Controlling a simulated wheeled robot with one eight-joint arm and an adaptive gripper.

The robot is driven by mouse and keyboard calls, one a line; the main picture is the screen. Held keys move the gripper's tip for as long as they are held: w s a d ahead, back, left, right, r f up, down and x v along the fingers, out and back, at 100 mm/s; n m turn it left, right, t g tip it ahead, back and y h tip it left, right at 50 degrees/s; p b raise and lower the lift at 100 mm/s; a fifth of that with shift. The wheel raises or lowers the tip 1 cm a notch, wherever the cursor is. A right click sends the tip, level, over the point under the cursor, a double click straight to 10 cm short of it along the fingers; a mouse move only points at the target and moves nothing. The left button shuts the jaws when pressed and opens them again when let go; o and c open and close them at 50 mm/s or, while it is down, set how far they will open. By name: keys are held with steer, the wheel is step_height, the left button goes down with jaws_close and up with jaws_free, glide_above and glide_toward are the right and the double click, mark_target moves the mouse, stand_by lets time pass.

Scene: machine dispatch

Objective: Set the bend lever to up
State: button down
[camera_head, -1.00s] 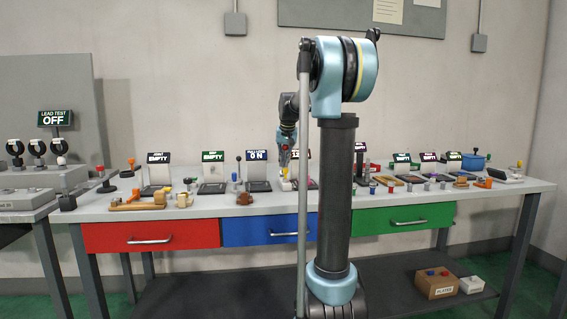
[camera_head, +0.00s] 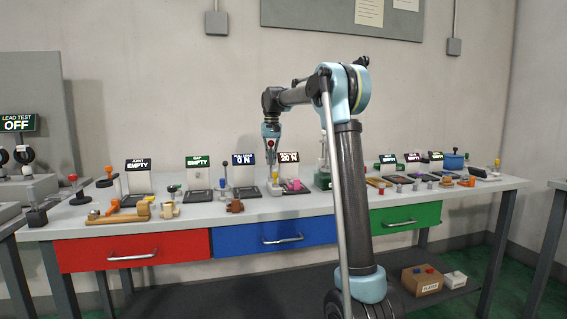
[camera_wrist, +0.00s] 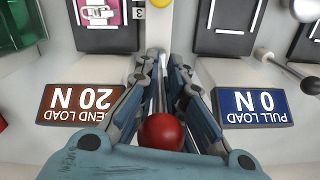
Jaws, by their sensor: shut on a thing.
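My gripper (camera_wrist: 158,85) points down between the bend load and pull load stations. Its fingers are shut around a thin lever shaft, with the bend lever's red ball knob (camera_wrist: 161,132) between the finger bases, close to the wrist camera. In the head view, my gripper (camera_head: 271,170) hangs left of the bend load sign (camera_head: 289,157), which reads 20 N; the sign also shows in the wrist view (camera_wrist: 84,104). A pink piece (camera_head: 293,185) sits on the black bend station plate. The lever's foot is hidden by the fingers.
The pull load sign (camera_head: 244,159) reads 0 N, with a dark-knobbed lever (camera_head: 224,172) to its left. A yellow piece (camera_wrist: 160,3) lies past my fingertips. Several loose parts crowd the bench (camera_head: 300,208). My arm covers part of the bench's middle.

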steer(key=shift+w+a+r, duration=0.1)
steer(key=shift+w, duration=0.5)
steer(key=c, duration=1.7)
jaws_free()
step_height(320, 180, up, 12)
steer(key=shift+f, duration=0.1)
